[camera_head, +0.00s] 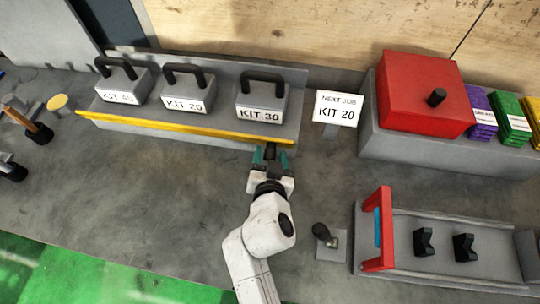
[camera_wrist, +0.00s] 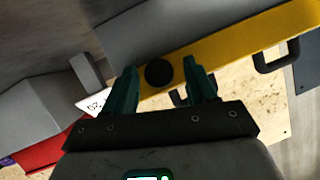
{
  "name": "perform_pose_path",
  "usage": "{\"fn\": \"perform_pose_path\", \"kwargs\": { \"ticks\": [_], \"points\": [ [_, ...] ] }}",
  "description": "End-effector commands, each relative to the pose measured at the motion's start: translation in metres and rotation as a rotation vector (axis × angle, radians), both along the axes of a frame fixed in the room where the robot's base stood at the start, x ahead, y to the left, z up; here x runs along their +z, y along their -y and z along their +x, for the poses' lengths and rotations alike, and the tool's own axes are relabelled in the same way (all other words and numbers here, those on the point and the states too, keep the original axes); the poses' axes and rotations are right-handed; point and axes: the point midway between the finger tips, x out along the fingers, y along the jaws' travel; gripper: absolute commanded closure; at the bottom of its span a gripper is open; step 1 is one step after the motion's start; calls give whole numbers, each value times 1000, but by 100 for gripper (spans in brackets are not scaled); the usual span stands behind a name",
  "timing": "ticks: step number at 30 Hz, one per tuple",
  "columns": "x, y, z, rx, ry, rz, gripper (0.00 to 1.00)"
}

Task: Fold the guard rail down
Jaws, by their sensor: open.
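The yellow guard rail (camera_head: 180,127) runs along the front of the grey shelf, before the kit boxes. My gripper (camera_head: 270,152) is at the rail's right end, its teal fingers open and pointing toward it. In the wrist view, the rail (camera_wrist: 235,45) crosses slantwise beyond the fingers. A round black knob (camera_wrist: 158,73) on the rail appears between the two open fingers (camera_wrist: 161,69). I cannot tell whether the fingers touch it.
Boxes KIT 40 (camera_head: 122,86), KIT 20 (camera_head: 186,94) and KIT 30 (camera_head: 262,102) stand behind the rail. A NEXT JOB sign (camera_head: 337,109) and a red box (camera_head: 420,92) are right. A red-ended fixture (camera_head: 378,232) and black-knobbed lever (camera_head: 324,235) lie front right.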

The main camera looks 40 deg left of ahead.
Motion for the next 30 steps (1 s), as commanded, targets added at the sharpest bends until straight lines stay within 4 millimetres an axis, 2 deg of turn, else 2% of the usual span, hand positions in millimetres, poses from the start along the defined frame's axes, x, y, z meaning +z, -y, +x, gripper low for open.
{"fn": "perform_pose_path", "kwargs": {
  "ticks": [7, 24, 30],
  "points": [
    [0, 0, 0, 0, 0, 0, 46],
    [0, 0, 0, 0, 1, 1, 100],
    [-5, 0, 1, -1, 13, 8, 100]
  ]
}}
